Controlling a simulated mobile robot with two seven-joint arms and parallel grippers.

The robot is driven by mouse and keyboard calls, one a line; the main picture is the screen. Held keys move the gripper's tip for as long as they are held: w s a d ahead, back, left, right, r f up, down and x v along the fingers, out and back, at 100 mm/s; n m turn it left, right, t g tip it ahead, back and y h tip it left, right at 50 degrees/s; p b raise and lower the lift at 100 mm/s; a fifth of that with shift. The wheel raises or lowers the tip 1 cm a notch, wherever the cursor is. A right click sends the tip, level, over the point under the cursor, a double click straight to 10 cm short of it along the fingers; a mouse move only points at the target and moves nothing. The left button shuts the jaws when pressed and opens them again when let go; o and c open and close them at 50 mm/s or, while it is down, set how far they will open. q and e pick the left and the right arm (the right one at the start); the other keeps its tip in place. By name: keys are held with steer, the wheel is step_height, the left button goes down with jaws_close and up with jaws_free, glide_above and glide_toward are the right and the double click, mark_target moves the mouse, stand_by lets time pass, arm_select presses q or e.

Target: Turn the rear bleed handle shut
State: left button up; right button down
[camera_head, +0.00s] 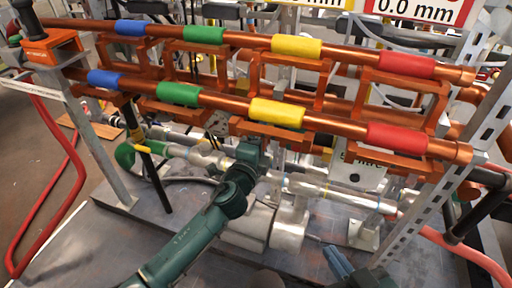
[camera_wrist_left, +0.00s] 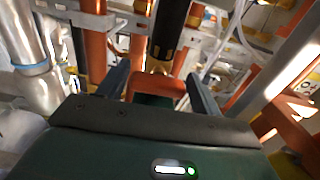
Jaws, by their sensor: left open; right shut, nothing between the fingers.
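My left arm reaches up to the pipe rack in the head view, and its wrist (camera_head: 248,155) is below the front copper pipe. Its fingers are hidden there. In the left wrist view my left gripper (camera_wrist_left: 160,80) is open. An orange-red handle-like part (camera_wrist_left: 158,86) shows between its fingers, below a brass fitting (camera_wrist_left: 158,66) and a black cylinder (camera_wrist_left: 170,28). I cannot tell whether this part is the rear bleed handle, or whether the fingers touch it. My right gripper (camera_head: 345,268) is shut and empty at the bottom of the head view, apart from the rack.
Two long copper pipes with blue, green, yellow (camera_head: 277,112) and red (camera_head: 397,139) bands cross above my left wrist. Metal posts (camera_head: 100,150) stand at the sides. Silver pipes (camera_head: 325,190) lie beneath. Grey floor plate (camera_head: 90,245) is clear at lower left.

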arm_select(q)
steer(key=v, duration=1.3)
steer(key=shift+p, duration=0.4)
steer(key=shift+r, duration=0.1)
